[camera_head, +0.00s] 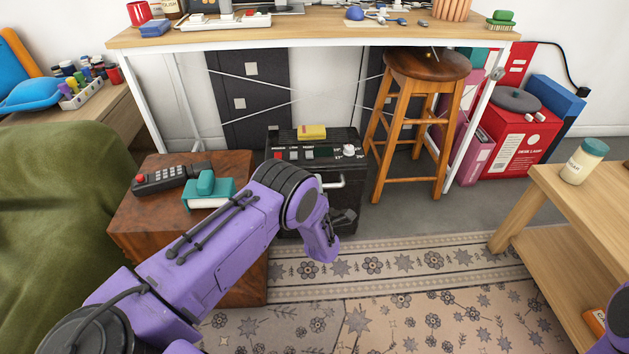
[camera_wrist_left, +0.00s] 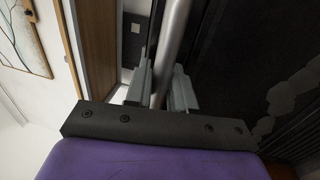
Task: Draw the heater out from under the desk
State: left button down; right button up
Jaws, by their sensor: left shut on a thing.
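The heater (camera_head: 350,205) is a black box with a control panel on top. It stands on the floor at the desk's front, between the desk (camera_head: 320,35) legs, its lower front near the rug. A pale bar handle (camera_head: 333,184) shows on its front. My left arm covers much of the heater's left and front. In the wrist view my left gripper (camera_wrist_left: 161,88) is shut around the silver handle bar (camera_wrist_left: 172,42), one finger on each side. The dark heater face fills the right of that view. My right gripper is out of the head view; only a purple arm part shows at the lower right.
A yellow object (camera_head: 312,132) lies on the heater. A wooden stool (camera_head: 428,68) stands close on its right. The patterned rug (camera_head: 400,285) is clear in front. A wooden table (camera_head: 560,215) stands at right.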

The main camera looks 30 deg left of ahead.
pick_arm(q)
jog(key=shift+s+d, duration=0.3)
jog(key=c, duration=1.1)
grip_release()
jog(key=p+v, duration=0.3)
jog(key=v, duration=0.7)
jog(key=shift+s, duration=0.25)
jog(key=shift+d, duration=0.1)
